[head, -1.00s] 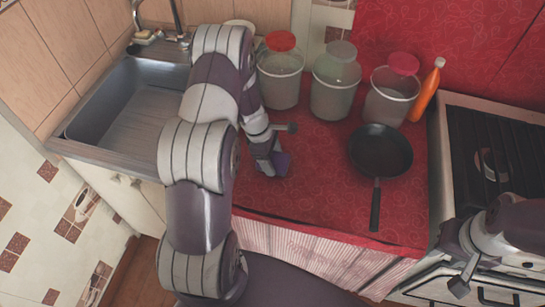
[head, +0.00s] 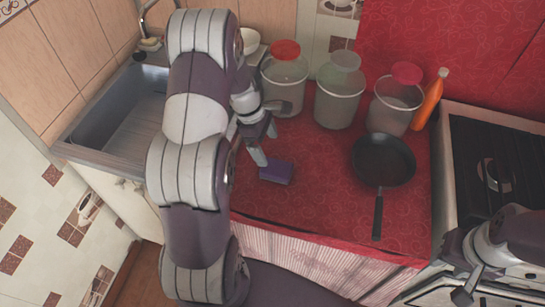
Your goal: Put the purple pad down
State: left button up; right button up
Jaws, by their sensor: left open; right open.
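The purple pad (head: 277,172) is a small block lying on the red oilcloth counter (head: 315,190), in front of the jars. My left gripper (head: 258,150) is open and empty, just behind and to the left of the pad, and looks apart from it. My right gripper (head: 470,290) is open and empty at the lower right, in front of the stove.
An orange bottle (head: 428,100) and a black frying pan (head: 384,160) are to the right. The sink (head: 115,115) is left, the stove (head: 495,165) far right.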

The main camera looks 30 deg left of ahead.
pick_arm(q)
jog(key=s+d+r+m+y, duration=0.1)
jog(key=s+d+r+m, duration=0.3)
jog(key=m, duration=0.6)
jog(key=s+d+r+m+y, duration=0.2)
jog(key=s+d+r+m, duration=0.2)
jog(key=s+d+m, duration=0.3)
jog(key=s+m, duration=0.2)
jog(key=m, duration=0.1)
jog(key=shift+d+r+m+t, duration=0.3)
jog(key=shift+r+m, duration=0.05)
jog(key=shift+m, duration=0.05)
